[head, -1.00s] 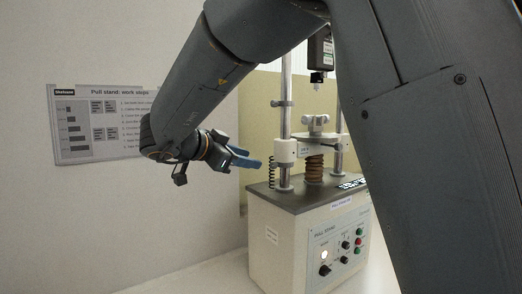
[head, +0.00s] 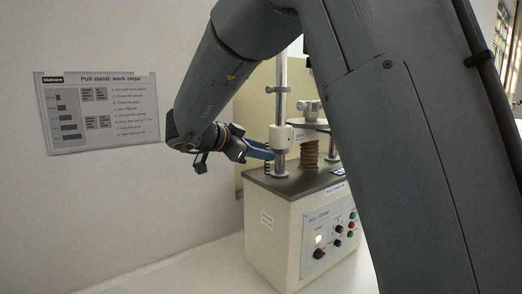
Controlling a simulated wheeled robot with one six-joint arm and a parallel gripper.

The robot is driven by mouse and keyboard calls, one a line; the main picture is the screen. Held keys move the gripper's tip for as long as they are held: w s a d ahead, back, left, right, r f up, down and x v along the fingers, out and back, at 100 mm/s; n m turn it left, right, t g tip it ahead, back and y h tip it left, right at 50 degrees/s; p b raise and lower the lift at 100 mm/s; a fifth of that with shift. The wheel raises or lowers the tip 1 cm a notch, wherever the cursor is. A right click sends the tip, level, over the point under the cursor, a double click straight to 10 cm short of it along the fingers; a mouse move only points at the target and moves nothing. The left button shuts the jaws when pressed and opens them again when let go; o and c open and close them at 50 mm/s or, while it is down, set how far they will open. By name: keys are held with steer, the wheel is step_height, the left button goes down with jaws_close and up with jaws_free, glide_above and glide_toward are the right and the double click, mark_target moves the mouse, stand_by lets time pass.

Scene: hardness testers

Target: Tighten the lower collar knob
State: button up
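The pull stand (head: 284,222) is a cream box with a dark top and a steel column at its left. I cannot clearly make out the lower collar's knob. A grey upper collar (head: 278,89) sits higher on the column. My gripper (head: 265,150) has blue fingers, which appear apart with nothing visible between them. It is at the left of the column, close to the lower collar; I cannot tell whether it touches.
A dark spring (head: 267,168) hangs beside the column behind my fingers. The front panel (head: 331,232) carries knobs and buttons. A sign (head: 98,113) is on the wall. My arm hides the stand's right side.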

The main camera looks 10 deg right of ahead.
jaws_close()
steer(key=shift+m+t+b, duration=0.3)
steer(key=shift+m+b, duration=0.1)
steer(key=shift+m, duration=0.1)
jaws_free()
steer(key=shift+s, duration=0.1)
steer(key=b+v, duration=0.1)
steer(key=v, duration=0.6)
steer(key=shift+s+a+b, duration=0.2)
steer(key=shift+s+b, duration=0.05)
steer(key=shift+b, duration=0.05)
